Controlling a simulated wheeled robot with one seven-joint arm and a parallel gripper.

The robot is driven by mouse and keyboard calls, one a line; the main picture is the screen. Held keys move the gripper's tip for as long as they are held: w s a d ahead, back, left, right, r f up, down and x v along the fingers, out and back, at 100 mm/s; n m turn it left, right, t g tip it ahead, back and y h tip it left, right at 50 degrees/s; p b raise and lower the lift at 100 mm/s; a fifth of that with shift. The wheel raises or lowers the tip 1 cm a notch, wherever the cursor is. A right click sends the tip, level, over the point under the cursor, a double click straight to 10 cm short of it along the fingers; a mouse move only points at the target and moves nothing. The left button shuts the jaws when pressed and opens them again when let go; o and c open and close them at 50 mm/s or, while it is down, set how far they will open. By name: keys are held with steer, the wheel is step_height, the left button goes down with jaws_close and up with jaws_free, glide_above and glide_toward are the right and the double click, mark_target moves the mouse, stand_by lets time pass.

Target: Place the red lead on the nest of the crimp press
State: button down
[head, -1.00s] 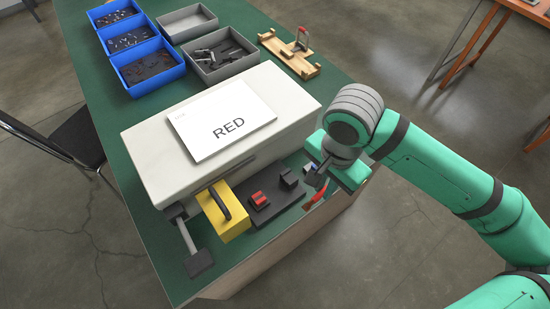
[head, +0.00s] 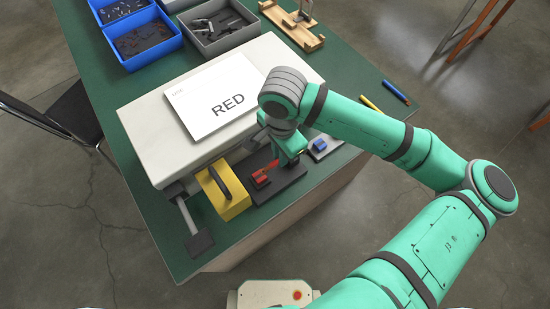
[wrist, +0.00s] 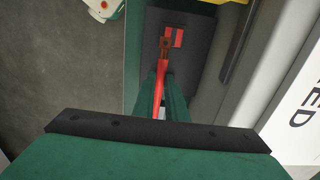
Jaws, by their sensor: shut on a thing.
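The crimp press (head: 150,140) is a big pale box with a card reading "RED" on top. At its front is a dark base plate (head: 292,178) bearing a red block, the nest (head: 260,180); it also shows in the wrist view (wrist: 176,36). My gripper (head: 280,157) is over this plate, shut on the red lead (head: 271,167). In the wrist view the red lead (wrist: 160,100) runs forward from between the fingers, its copper-coloured end (wrist: 165,46) overlapping the nest. I cannot tell whether it touches the nest or hovers above.
A yellow block with a black handle (head: 228,190) stands left of the plate. Blue bins (head: 150,60), a grey bin (head: 240,50) and a wooden fixture (head: 300,35) stand behind.

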steer(key=shift+w+a+f, duration=0.15)
steer(key=shift+a+f, duration=0.1)
steer(key=shift+f, duration=0.55)
steer(key=shift+w+a+f, duration=0.15)
steer(key=shift+a+f, duration=0.05)
steer(key=shift+f, duration=0.65)
steer(key=shift+w+a+f, duration=0.15)
steer(key=shift+a+f, duration=0.1)
steer(key=shift+f, duration=0.55)
steer(key=shift+f, duration=0.15)
steer(key=c, duration=1.8)
jaws_free()
step_height(320, 180, up, 12)
